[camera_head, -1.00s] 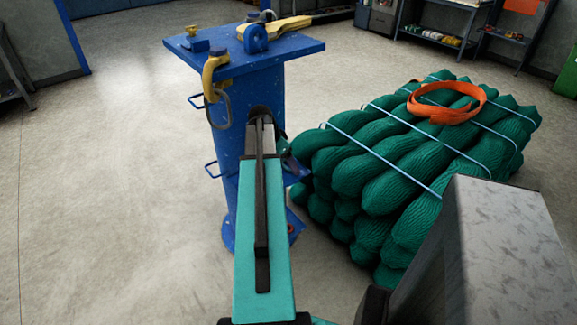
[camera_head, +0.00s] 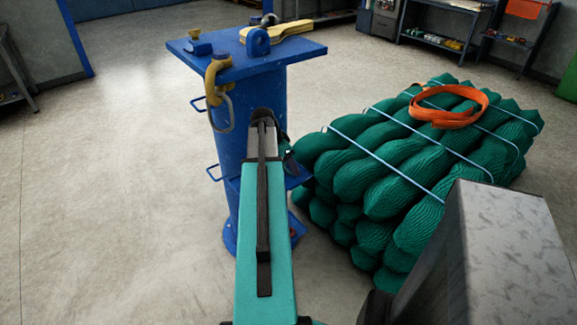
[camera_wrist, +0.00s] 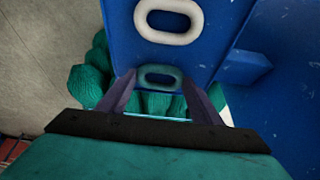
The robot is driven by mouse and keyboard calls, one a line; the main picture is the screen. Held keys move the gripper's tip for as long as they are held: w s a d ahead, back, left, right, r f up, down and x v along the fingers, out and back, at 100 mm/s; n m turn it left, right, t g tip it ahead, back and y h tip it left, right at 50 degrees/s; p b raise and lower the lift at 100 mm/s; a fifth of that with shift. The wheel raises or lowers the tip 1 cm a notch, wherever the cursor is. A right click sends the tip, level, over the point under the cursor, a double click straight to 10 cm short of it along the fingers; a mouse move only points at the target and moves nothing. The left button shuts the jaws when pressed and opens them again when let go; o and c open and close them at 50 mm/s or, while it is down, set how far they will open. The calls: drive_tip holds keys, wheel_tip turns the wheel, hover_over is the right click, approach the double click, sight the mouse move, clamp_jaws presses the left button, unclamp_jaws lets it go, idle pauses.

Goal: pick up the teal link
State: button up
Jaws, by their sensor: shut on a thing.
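The teal link (camera_wrist: 160,77) is a small oval ring in the wrist view, in front of a blue stand face. It sits between the fingertips of my gripper (camera_wrist: 159,82), which is shut on it. A pale, larger oval link (camera_wrist: 168,20) lies beyond it, at the top of the wrist view. In the head view, my teal arm reaches toward the blue stand (camera_head: 260,92) and hides the teal link and most of the gripper.
Bundled green net (camera_head: 400,165) with an orange strap (camera_head: 450,118) lies close on the right. The floor on the left is clear.

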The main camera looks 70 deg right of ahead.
sight(287, 168)
wheel_tip(287, 168, up, 10)
drive_tip(key=b, duration=0.1)
drive_tip(key=shift+f, duration=0.15)
idle(0.5)
idle(0.4)
drive_tip(key=shift+w+a, duration=0.1)
drive_tip(key=shift+a, duration=0.05)
